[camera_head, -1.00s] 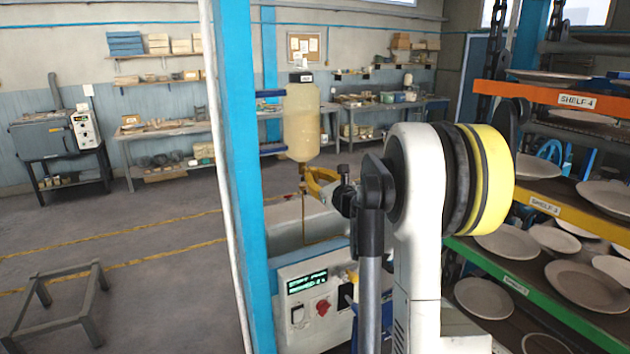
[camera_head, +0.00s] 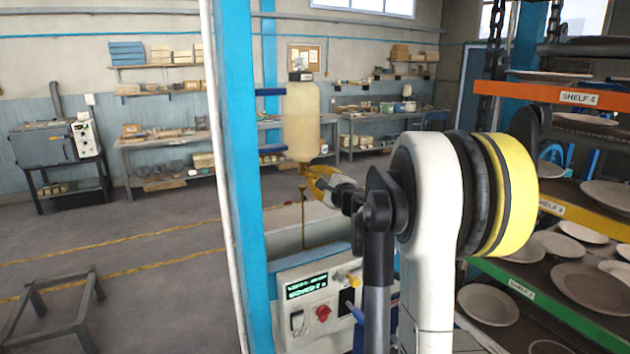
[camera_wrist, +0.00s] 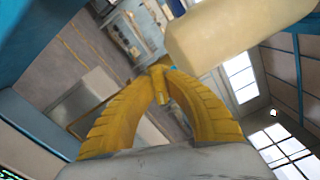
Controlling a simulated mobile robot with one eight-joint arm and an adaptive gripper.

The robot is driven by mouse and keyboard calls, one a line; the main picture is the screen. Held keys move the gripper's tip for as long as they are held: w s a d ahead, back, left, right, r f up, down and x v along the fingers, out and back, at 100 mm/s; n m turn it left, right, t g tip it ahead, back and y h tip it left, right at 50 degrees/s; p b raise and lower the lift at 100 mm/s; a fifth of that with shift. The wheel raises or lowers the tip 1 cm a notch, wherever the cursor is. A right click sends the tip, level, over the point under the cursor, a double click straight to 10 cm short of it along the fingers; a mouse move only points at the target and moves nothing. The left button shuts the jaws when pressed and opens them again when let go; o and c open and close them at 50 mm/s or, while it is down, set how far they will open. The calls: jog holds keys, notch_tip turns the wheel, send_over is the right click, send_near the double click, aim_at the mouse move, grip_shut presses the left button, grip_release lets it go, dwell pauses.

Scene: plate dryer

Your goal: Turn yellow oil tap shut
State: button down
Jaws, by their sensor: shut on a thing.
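The yellow oil tap (camera_wrist: 161,88) shows in the wrist view as a small yellow piece between my fingertips. The cream oil tank (camera_head: 302,120) hangs on the blue post, and it also fills the upper right of the wrist view (camera_wrist: 235,30). My gripper (camera_head: 308,172), with yellow fingers, is at the tank's bottom outlet. In the wrist view my gripper (camera_wrist: 159,72) has its fingertips closed together on the tap. The fingers hide most of the tap, so its turn angle is unclear.
A control panel (camera_head: 308,291) with a red knob (camera_head: 323,313) sits below the tank. The blue post (camera_head: 237,150) stands close to the left. Plate shelves (camera_head: 560,208) stand close on the right. A low metal frame (camera_head: 50,303) is on the open floor at left.

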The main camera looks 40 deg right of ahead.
jog(key=shift+n+b, duration=0.45)
jog(key=shift+n, duration=1.75)
jog(key=c, duration=1.4)
grip_release()
jog(key=v, duration=1.2)
jog(key=shift+d, duration=0.1)
